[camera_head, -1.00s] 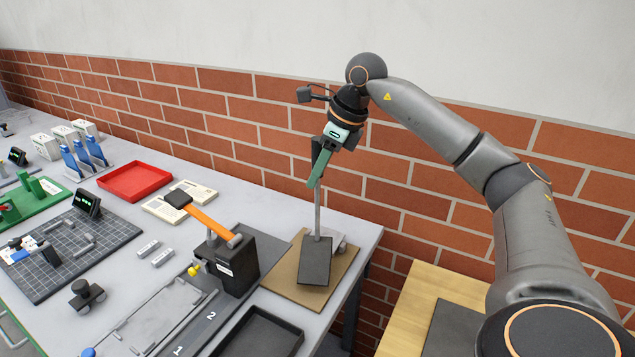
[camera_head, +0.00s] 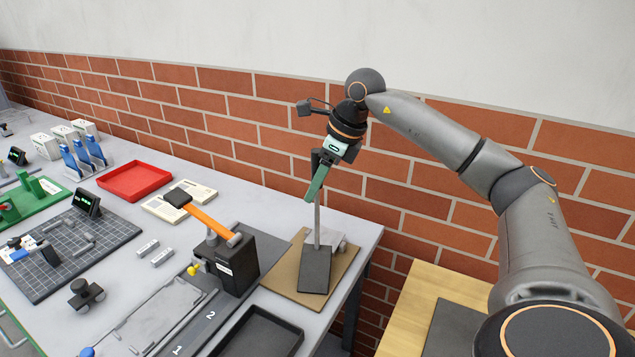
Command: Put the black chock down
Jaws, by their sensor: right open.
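My right gripper (camera_head: 314,190) hangs over the back right of the table, above the brown mat, beside the top of a grey rod. Its green finger points down and left. I see nothing held in it. I cannot tell for sure which thing is the black chock. A dark, flat base (camera_head: 315,270) with the upright rod lies on the brown mat (camera_head: 285,275), below the gripper. A small dark grey piece with a knob (camera_head: 86,294) sits at the front left. My left gripper is not in view.
A black block (camera_head: 238,272) with an orange-handled hammer (camera_head: 208,219) across it stands left of the mat. A black tray (camera_head: 262,338) lies at the front. A red tray (camera_head: 135,181) is further back. A brick wall is close behind the gripper.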

